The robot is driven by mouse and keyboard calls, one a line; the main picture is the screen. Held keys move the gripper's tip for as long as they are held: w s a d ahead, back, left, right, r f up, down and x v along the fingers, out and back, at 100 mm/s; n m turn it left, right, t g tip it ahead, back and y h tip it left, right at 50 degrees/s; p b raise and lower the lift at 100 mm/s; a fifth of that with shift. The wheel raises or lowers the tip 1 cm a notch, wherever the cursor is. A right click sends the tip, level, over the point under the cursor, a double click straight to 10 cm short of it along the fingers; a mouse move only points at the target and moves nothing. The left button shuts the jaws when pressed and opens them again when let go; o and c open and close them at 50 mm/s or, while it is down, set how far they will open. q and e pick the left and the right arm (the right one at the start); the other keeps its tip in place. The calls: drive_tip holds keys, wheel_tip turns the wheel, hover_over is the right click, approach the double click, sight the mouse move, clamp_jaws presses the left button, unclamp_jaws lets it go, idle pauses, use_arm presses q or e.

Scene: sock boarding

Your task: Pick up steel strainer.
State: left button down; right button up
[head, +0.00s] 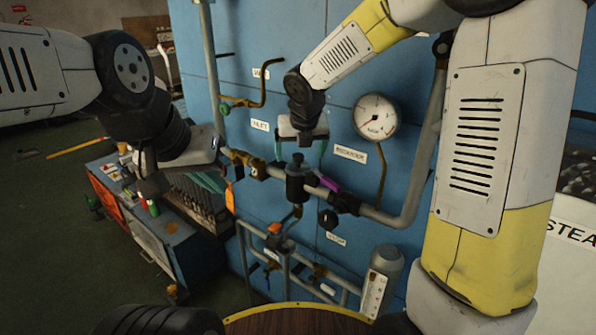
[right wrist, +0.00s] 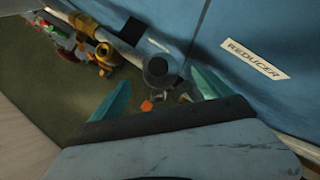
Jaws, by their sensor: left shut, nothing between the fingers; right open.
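I cannot tell for certain which part is the steel strainer.
A blue panel (head: 345,100) carries the pipes, a pressure gauge (head: 376,117) and a brass valve (head: 245,160). Lower pipes (head: 300,262) and a grey cylinder (head: 384,268) stand in front. A tool-covered bench (head: 160,225) is at left. A round wooden top (head: 300,320) is nearest me.

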sight(298, 156)
drive_tip(key=x, duration=0.5)
drive_tip(key=shift+w+a, duration=0.15)
drive_tip(key=shift+w, duration=0.3)
clamp_jaws()
